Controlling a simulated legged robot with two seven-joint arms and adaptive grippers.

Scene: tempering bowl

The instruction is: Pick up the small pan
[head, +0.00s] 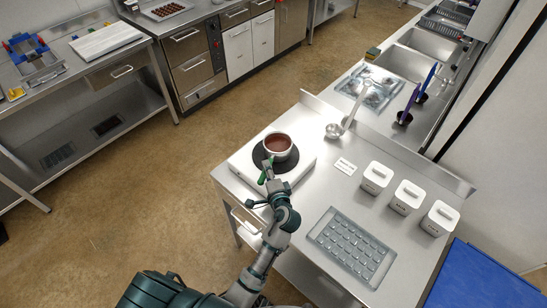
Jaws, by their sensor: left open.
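My left gripper (267,184) is at this bar, on the near side of the pan. Its jaws are open, but the fingers are small and I cannot tell whether they touch the bar. My right gripper is not in view.
Three white lidded containers (407,197) stand to the right on the counter (318,207). A grey mould tray (352,246) lies nearer me. A ladle (335,130) and a small label card (345,165) are right of the pan. The sink (405,63) is farther back.

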